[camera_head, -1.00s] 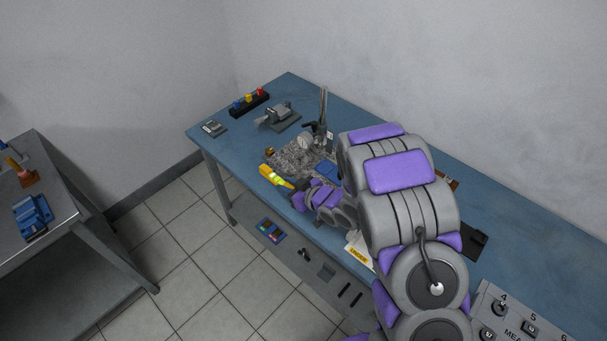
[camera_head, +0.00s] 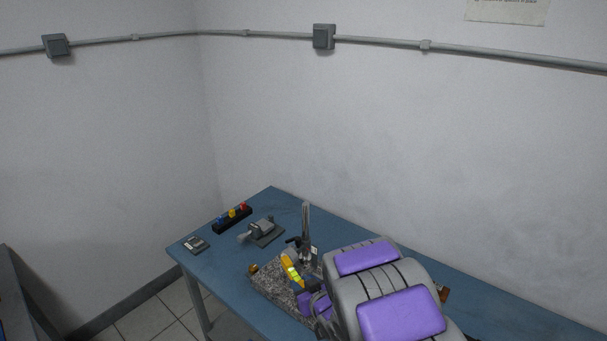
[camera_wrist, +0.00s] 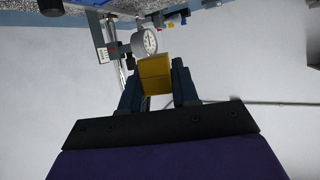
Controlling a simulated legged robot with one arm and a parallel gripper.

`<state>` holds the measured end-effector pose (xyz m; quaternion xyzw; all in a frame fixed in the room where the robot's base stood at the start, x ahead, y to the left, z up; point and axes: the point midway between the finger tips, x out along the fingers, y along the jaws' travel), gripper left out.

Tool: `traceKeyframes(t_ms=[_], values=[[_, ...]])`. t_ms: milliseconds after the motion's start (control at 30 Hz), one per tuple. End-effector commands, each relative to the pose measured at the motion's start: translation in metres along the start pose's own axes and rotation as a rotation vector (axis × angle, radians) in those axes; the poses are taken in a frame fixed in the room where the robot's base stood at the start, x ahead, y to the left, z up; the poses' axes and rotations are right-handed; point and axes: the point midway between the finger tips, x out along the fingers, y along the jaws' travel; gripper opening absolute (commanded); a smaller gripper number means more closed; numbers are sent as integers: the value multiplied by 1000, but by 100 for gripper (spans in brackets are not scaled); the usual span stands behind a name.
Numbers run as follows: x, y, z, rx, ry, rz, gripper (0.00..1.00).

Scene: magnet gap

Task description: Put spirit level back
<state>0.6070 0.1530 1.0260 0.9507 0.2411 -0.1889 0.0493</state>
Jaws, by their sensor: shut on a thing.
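The spirit level (camera_head: 290,267) is a yellow bar with brighter yellow-green parts. My gripper (camera_head: 299,283) is shut on it, and the level tilts in front of the speckled granite plate (camera_head: 268,285) in the head view. I cannot tell how high it is above the plate. In the wrist view, the yellow end of the level (camera_wrist: 155,72) sits between the two dark fingers of my gripper (camera_wrist: 158,88). A round dial gauge (camera_wrist: 145,42) shows just beyond it. My arm hides the right part of the plate.
A metal post (camera_head: 306,225) rises behind the plate. On the blue table (camera_head: 225,262) stand a grey vise-like device (camera_head: 264,232), a black rack with coloured knobs (camera_head: 233,217) and a small grey device (camera_head: 195,245). A small brass-coloured thing (camera_head: 253,269) is at the plate's left corner.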

Motion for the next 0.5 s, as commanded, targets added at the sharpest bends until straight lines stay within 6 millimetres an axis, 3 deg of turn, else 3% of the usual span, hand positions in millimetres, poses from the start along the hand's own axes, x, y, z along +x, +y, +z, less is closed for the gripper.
traceKeyframes(t_ms=[33, 200, 333, 500], values=[[-7, 24, -11, 25, 4, 64, 0], [-34, 90, -38, 106, 5, 263, 0], [-53, 122, -52, 152, 4, 375, 0], [-67, 143, -57, 184, -3, 449, 0]])
